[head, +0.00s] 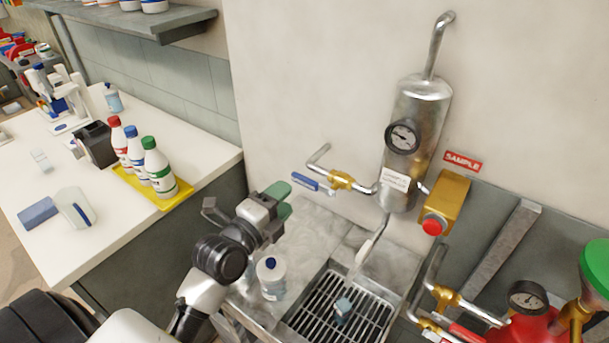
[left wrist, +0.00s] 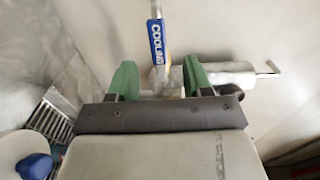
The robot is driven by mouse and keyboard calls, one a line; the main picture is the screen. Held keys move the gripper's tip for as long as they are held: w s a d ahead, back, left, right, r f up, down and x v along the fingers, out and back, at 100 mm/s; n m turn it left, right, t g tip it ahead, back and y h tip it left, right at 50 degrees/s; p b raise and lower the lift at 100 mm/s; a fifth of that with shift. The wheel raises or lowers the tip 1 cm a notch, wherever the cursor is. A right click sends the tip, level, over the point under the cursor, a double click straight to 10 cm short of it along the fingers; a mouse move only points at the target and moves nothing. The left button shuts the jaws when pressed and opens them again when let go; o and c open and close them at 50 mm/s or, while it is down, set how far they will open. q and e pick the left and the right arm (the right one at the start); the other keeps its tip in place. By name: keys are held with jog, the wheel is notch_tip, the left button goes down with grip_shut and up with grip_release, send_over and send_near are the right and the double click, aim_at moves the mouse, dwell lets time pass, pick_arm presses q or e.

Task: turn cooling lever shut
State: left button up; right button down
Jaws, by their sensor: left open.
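The cooling lever (head: 305,181) is a blue handle on a brass valve (head: 341,181) in the pipe left of the metal cylinder. It points left from the valve. In the left wrist view the lever (left wrist: 156,42) shows the word COOLING and appears in the gap between my green fingers. My left gripper (head: 279,199) is open, just left of and below the lever's free end. In the wrist view my left gripper (left wrist: 160,80) holds nothing. I cannot tell whether a finger touches the lever. My right gripper is not in view.
The cylinder (head: 416,115) carries a gauge (head: 402,137). A yellow box with a red button (head: 433,226) is to its right. A drain grate (head: 330,312) and a white bottle (head: 271,278) are below. Bottles stand in a yellow tray (head: 178,200) on the left counter.

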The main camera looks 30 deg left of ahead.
aim_at(302, 183)
pick_arm(q)
jog(key=w, duration=0.4)
jog(key=shift+w+d+p, duration=0.1)
jog(key=shift+d+p, duration=0.25)
jog(key=shift+p, duration=0.05)
jog(key=w, duration=0.3)
jog(key=shift+w+d+p, duration=0.1)
jog(key=shift+d+p, duration=0.15)
jog(key=shift+p, duration=0.1)
jog(key=shift+w+f, duration=0.1)
jog(key=shift+f, duration=0.05)
jog(key=shift+c, duration=0.8)
grip_shut()
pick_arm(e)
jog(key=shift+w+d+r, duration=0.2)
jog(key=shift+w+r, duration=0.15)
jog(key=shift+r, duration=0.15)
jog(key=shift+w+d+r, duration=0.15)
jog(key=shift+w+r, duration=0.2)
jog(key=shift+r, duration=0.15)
